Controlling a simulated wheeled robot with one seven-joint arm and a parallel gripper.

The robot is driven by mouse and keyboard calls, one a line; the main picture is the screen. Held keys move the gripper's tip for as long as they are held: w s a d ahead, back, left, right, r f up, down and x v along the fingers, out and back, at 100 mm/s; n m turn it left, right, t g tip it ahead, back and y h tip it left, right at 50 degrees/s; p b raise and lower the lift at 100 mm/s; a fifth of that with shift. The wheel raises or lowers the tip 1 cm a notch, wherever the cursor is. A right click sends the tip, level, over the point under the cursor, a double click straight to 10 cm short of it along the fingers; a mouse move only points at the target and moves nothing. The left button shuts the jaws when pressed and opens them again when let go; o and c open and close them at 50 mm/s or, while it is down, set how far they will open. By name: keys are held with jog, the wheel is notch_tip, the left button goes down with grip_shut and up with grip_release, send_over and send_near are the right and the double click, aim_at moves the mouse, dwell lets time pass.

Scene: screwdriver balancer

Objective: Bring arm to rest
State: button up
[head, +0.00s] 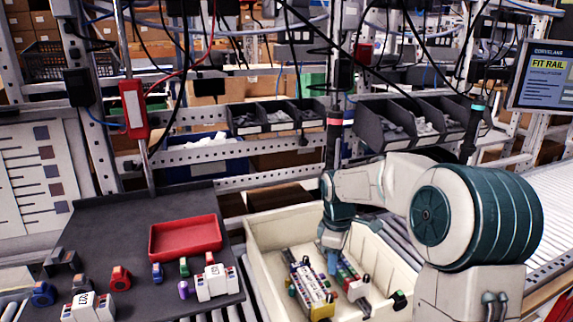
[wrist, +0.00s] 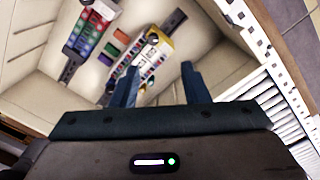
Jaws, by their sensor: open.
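My arm reaches from the right over a cream tote (head: 262,262) in the head view. My gripper (head: 333,258) points down into the tote, above the parts in it. In the wrist view my gripper (wrist: 158,85) shows two blue fingers set apart with nothing held between them. A rail with coloured modules and a yellow end (head: 312,292) lies in the tote, and it also shows beyond the fingers in the wrist view (wrist: 150,58). A second rail with coloured blocks (head: 350,280) lies beside it and shows at the upper left of the wrist view (wrist: 88,32).
A dark work mat (head: 110,235) at left holds a red tray (head: 185,238) and several small coloured modules. Bins (head: 275,117) and hanging cables are behind. A screwdriver (head: 334,135) hangs near my arm. A screen (head: 541,75) at right reads "FIT RAIL".

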jog(key=s+r+m+t, duration=0.1)
jog(key=s+m, duration=0.5)
jog(key=s, duration=0.7)
jog(key=s+r+m+t, duration=0.2)
jog(key=s+r+m, duration=0.2)
jog(key=s, duration=0.9)
jog(key=m, duration=0.3)
